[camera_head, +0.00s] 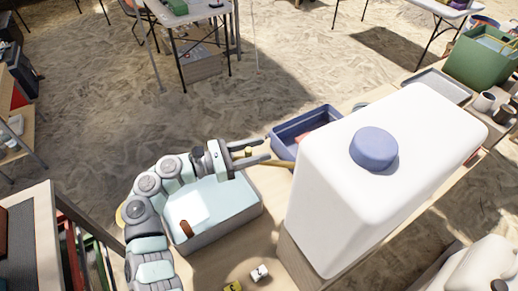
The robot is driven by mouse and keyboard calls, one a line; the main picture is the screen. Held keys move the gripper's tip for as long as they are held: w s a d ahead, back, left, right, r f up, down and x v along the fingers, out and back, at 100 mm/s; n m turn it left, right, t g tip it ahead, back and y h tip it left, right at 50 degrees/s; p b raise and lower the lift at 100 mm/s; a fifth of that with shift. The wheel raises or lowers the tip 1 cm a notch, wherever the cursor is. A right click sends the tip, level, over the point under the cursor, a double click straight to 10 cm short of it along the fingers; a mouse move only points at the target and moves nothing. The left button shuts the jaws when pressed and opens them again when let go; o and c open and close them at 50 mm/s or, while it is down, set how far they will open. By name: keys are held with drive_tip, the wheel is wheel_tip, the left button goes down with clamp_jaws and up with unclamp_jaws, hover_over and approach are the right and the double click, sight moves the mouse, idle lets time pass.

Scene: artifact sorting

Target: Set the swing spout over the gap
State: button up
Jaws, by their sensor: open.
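A large white water container (395,165) with a blue cap stands at the right on a wooden block. A thin yellow-brown bar (284,163), possibly the swing spout, sticks out to the left from behind the container's left edge. Its far end is hidden. My gripper (267,152) is open, with its fingers pointing right toward the container. The bar's visible end is close to the lower finger; I cannot tell whether they touch. A small brass-coloured knob shows by the fingers. I cannot make out the gap clearly.
A grey basin (250,212) with pale water and a brown piece sits below my arm. A blue tray (281,143) with something reddish lies behind the gripper. A small white block (260,273) and a yellow one (233,287) lie at the front. A green bin (478,64) stands far right.

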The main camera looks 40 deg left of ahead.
drive_tip(key=shift+w+d, duration=0.1)
drive_tip(key=shift+w, duration=0.15)
drive_tip(key=shift+c, duration=0.2)
clamp_jaws()
idle(1.1)
